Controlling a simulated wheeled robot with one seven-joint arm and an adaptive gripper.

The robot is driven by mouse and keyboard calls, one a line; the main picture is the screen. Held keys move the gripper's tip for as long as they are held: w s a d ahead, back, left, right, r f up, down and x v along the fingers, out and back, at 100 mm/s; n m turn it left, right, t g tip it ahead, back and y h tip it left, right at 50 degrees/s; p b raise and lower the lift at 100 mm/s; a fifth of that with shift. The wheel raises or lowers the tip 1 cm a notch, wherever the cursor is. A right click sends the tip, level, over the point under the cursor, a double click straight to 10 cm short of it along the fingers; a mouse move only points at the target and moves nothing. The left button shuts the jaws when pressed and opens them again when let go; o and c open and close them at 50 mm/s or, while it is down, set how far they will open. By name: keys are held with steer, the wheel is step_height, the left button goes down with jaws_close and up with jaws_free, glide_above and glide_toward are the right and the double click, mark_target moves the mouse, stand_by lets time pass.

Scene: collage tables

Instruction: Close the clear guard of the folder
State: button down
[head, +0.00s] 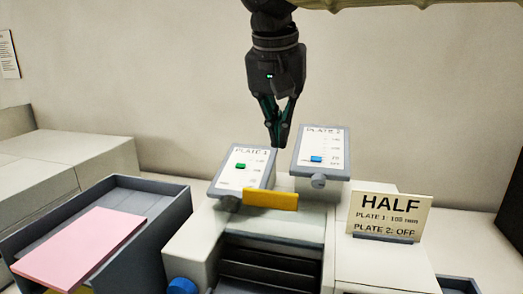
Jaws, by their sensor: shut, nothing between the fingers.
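The folder (190,243) is a pale machine in the middle of the head view. Two tilted grey panels rise at its back, plate 1 (261,175) with a green slider (241,166) and plate 2 (306,145) with a blue slider (316,159). A yellow bar (270,200) stands at the front of plate 1. I cannot clearly make out the clear guard or its angle. My gripper (278,145) points down, shut and empty, in front of or above the gap between the plates; its exact depth is unclear.
A grey tray (178,208) with a pink sheet (82,247) stands at the left. A sign reading HALF (390,212) stands at the right. A blue knob (182,286) is at the folder's lower front. The space above the folder's front is open.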

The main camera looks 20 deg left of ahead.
step_height(320, 180, down, 9)
steer(key=p, duration=0.3)
steer(key=shift+s+r+p, duration=0.2)
steer(key=shift+s+p, duration=0.1)
steer(key=shift+s, duration=0.15)
steer(key=shift+s+a, duration=0.1)
steer(key=shift+a, duration=0.1)
steer(key=shift+a, duration=0.1)
